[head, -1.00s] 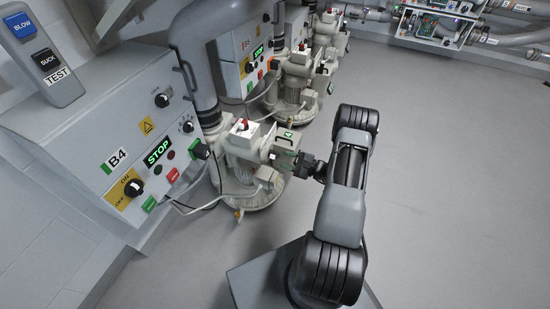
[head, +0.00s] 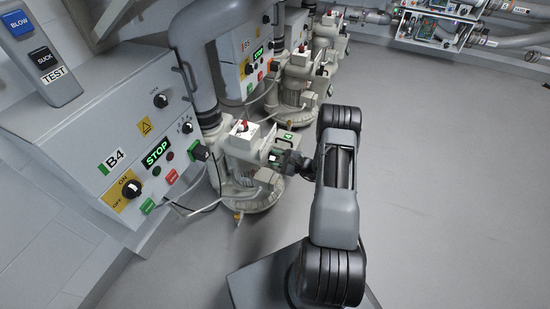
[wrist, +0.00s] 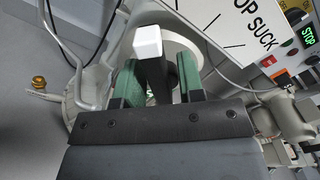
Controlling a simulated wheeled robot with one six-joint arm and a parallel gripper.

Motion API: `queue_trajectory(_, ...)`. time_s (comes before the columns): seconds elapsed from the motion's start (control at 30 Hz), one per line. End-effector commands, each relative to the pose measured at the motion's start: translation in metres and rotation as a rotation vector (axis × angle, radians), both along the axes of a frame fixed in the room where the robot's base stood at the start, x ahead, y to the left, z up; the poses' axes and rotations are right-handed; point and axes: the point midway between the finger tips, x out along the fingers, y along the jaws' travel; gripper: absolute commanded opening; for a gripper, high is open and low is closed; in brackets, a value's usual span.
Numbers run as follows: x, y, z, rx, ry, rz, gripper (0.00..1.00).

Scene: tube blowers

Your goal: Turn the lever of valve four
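The blower unit marked B4 has its pale valve body (head: 245,147) in the middle left of the head view, with a red knob on a white top. My gripper (head: 284,160) is at the right side of this valve. In the wrist view, a dark lever with a white square tip (wrist: 148,43) lies between the two green fingers of my gripper (wrist: 160,82). The tip reaches past the fingers. I cannot tell whether both fingers press on the lever. A white dial plate reading "OP SUCK" (wrist: 240,35) is just beyond, to the right.
The B4 control box (head: 140,150), showing a green STOP, stands left of the valve. A BLOW/SUCK test switch panel (head: 42,55) is at upper left. More blowers (head: 297,75) stand behind. A thin cable (head: 195,212) runs near the valve's base. The floor at right is clear.

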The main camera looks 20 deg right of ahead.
Motion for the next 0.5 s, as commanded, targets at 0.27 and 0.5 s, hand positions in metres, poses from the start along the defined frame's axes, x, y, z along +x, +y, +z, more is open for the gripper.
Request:
queue_trajectory(0.27, -0.0002, -0.0003, 0.0001, 0.003, 0.003, 0.0, 0.12)
queue_trajectory(0.5, 0.0006, -0.0014, 0.0014, 0.057, 0.053, -0.001, 0.11)
